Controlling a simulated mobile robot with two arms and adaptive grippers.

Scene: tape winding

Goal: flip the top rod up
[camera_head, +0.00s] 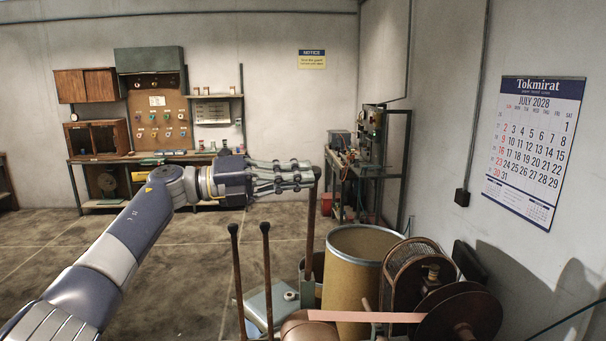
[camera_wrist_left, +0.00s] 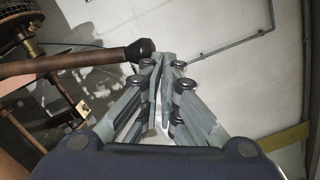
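A tall brown rod (camera_head: 311,225) with a dark knob stands almost upright on the winding machine. Two shorter knobbed rods, a left one (camera_head: 239,275) and a middle one (camera_head: 268,270), stand to its left. I cannot tell which is the top rod. My left gripper (camera_head: 314,176) reaches in from the left, its fingertips at the tall rod's knob. In the left wrist view, a rod (camera_wrist_left: 85,64) ends in a black knob (camera_wrist_left: 140,50) beside the fingertips (camera_wrist_left: 166,60), not between them. The fingers meet at their tips and look empty. Contact is unclear. My right gripper is out of view.
A tan drum (camera_head: 352,285) stands right of the tall rod. The machine's reels (camera_head: 462,315) and a pale red tape (camera_head: 365,317) are at the lower right. A workbench (camera_head: 372,172) stands farther back. The floor at left is open.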

